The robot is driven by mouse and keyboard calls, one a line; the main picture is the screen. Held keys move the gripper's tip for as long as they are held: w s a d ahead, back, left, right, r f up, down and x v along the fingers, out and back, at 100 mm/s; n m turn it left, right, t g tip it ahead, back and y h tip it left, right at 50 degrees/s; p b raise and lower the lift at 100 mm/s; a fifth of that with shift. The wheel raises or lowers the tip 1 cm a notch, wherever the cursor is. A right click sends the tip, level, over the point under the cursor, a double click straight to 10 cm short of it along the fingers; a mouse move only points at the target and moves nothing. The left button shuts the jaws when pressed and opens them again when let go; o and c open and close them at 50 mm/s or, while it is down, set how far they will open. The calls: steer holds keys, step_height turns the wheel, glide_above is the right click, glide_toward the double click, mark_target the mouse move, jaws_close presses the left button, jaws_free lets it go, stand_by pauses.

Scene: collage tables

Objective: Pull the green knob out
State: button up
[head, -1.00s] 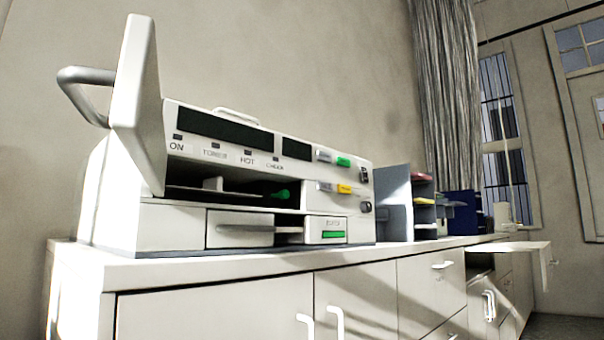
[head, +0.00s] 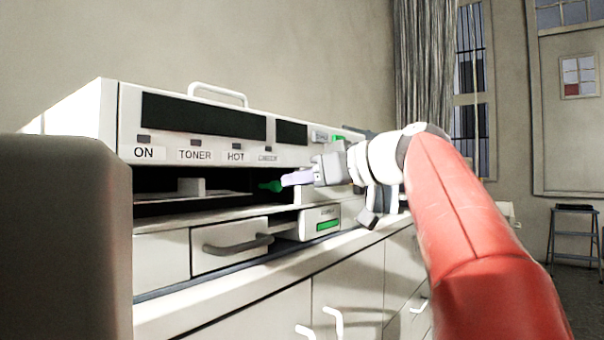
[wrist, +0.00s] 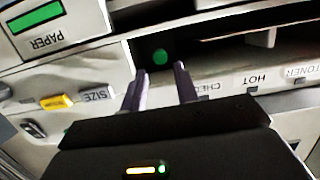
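The green knob (head: 270,186) sticks out inside the dark open bay of the white copier-like machine (head: 122,125). In the wrist view the knob (wrist: 160,57) shows as a green disc just beyond the fingertips. My gripper (head: 286,181) reaches in from the right at the bay's right end, its lilac fingers close to the knob. In the wrist view my gripper (wrist: 161,70) has its two fingers apart with nothing between them, and the knob lines up with the gap. Whether a finger touches the knob, I cannot tell.
Below the bay are a drawer with a grey handle (head: 238,243) and a panel with a green bar (head: 328,225). The machine stands on a white cabinet (head: 290,300). A large dark, smooth shape (head: 65,235) fills the left foreground. A stool (head: 575,245) stands far right.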

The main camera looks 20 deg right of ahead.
mark_target(280, 186)
steer(key=shift+p+x, duration=0.45)
steer(key=shift+x, duration=2.75)
steer(key=shift+s+f, duration=0.1)
jaws_close()
steer(key=shift+s+d, duration=0.2)
steer(key=shift+s, duration=0.05)
steer(key=shift+f+b+v, duration=0.15)
steer(key=shift+b+v, duration=0.25)
steer(key=shift+v, duration=0.25)
steer(key=shift+f+b+v, duration=0.1)
steer(key=shift+b+v, duration=0.3)
steer(key=shift+v, duration=0.25)
steer(key=shift+o, duration=1.7)
jaws_free()
